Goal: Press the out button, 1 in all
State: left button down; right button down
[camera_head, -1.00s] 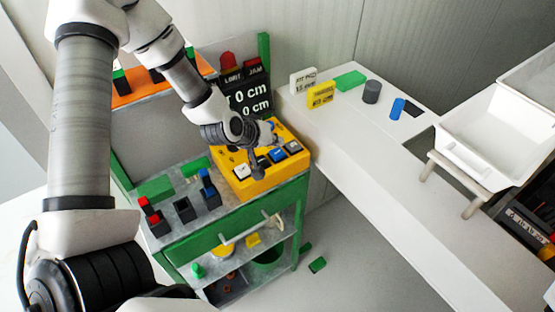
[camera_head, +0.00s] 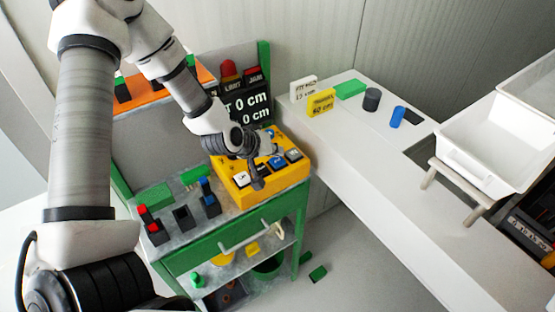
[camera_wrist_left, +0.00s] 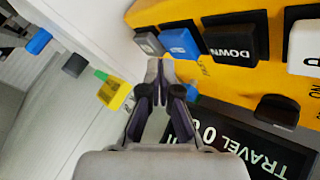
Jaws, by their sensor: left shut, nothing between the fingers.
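A yellow control box (camera_head: 236,195) stands on a green cart and carries a row of buttons. A white button (camera_head: 242,178) marked UP, a black DOWN button (camera_wrist_left: 236,40), a blue button (camera_wrist_left: 180,43) and a grey button (camera_wrist_left: 149,44) show; I cannot read the blue and grey labels, so I cannot tell which is out. In the left wrist view the fingertips (camera_wrist_left: 160,66) appear just below the blue and grey buttons; contact is unclear.
A black display (camera_head: 247,105) reading 0 cm stands behind the box, with a red lamp (camera_head: 228,68) above. Red, black and blue switches (camera_head: 208,203) sit left of the box. A white ledge (camera_head: 370,150) with small blocks runs right; a white bin (camera_head: 490,140) stands beyond.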

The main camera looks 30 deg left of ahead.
aim_at(276, 161)
dwell(0.4)
pick_arm(q)
jog(key=shift+f+b, duration=0.4)
jog(key=shift+f, duration=0.05)
jog(key=shift+f+b, duration=0.45)
jog(key=shift+f, duration=0.05)
dwell(0.6)
jog(key=shift+r+p, duration=0.85)
jog(key=shift+r, duration=0.15)
notch_tip(276, 161, up, 5)
jog(key=p, duration=0.4)
jog(key=shift+p, duration=0.3)
